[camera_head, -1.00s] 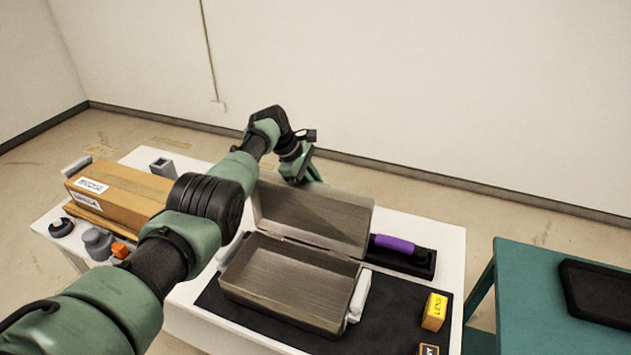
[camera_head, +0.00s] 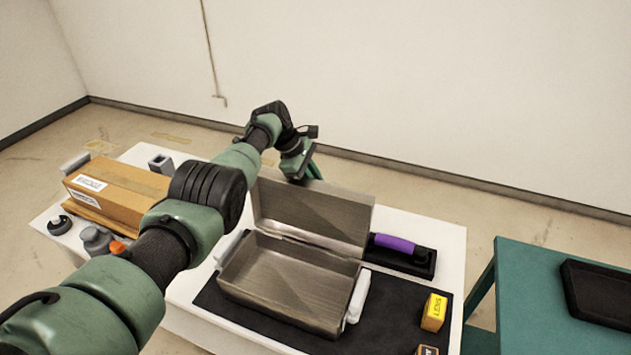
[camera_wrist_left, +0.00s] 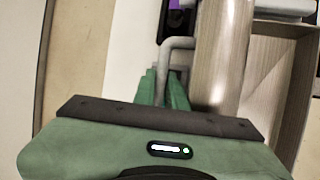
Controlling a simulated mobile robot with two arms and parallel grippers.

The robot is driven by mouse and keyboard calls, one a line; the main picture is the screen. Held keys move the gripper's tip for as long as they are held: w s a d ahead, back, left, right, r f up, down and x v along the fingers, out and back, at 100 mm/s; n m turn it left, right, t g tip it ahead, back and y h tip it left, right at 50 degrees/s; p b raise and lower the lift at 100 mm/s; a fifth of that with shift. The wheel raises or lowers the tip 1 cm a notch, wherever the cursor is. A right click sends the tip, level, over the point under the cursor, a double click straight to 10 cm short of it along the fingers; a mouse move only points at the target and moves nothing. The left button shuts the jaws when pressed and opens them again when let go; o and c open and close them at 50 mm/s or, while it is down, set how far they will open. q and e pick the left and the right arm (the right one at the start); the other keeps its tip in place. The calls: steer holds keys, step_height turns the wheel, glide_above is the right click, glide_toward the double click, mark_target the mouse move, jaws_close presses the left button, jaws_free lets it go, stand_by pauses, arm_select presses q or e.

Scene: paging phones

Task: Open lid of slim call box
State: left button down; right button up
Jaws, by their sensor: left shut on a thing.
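The slim call box (camera_head: 290,287) is a brown-grey metallic box on a dark mat, and its inside looks empty. Its lid (camera_head: 312,215) stands raised at the back, hinged along the box's rear edge. In the left wrist view the lid (camera_wrist_left: 222,50) shows nearly edge-on, with a bent grey handle (camera_wrist_left: 172,46) on its outer side. My left gripper (camera_wrist_left: 165,88) is shut on this handle, its green fingers around it. In the head view the gripper is behind the lid's upper left and its fingertips are hidden. My right gripper is not seen.
A purple-handled tool in a black holder (camera_head: 418,262) lies right of the lid. A yellow box (camera_head: 434,311) sits on the mat (camera_head: 385,318). A cardboard box (camera_head: 120,187) stands at left. A green table (camera_head: 530,262) with a black tray (camera_head: 600,297) stands at right.

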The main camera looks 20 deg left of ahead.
arm_select(q)
steer(key=c, duration=1.7)
jaws_free()
steer(key=shift+s+f, duration=0.1)
steer(key=shift+f, duration=0.25)
steer(key=r+p, duration=0.1)
steer(key=a+r+p, duration=0.1)
steer(key=r+p, duration=0.1)
steer(key=v, duration=0.5)
steer(key=shift+s+r, duration=0.1)
steer(key=shift+s, duration=0.05)
